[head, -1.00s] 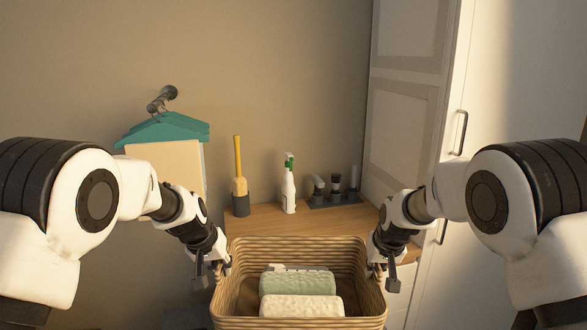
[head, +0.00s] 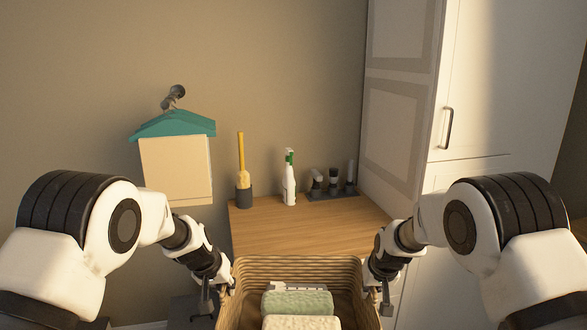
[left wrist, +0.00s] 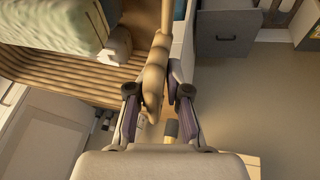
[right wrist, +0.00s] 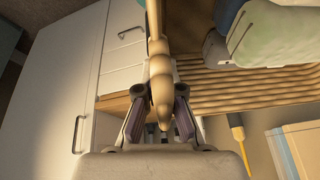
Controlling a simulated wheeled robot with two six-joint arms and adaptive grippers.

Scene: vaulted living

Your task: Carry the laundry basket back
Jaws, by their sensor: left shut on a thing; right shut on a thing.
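The woven laundry basket (head: 298,264) is at the bottom centre of the head view, its near part cut off by the frame. A green rolled towel (head: 297,303) and a cream one (head: 301,322) lie in it. My left gripper (head: 218,290) is shut on the basket's left rim; the left wrist view shows its fingers (left wrist: 160,100) on both sides of a handle. My right gripper (head: 382,285) is shut on the right rim, its fingers (right wrist: 160,108) around the handle there.
A wooden counter (head: 295,228) lies beyond the basket, its front part clear. A yellow-handled brush (head: 242,175), a spray bottle (head: 289,182) and a dark tray of small bottles (head: 332,190) stand at its back.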

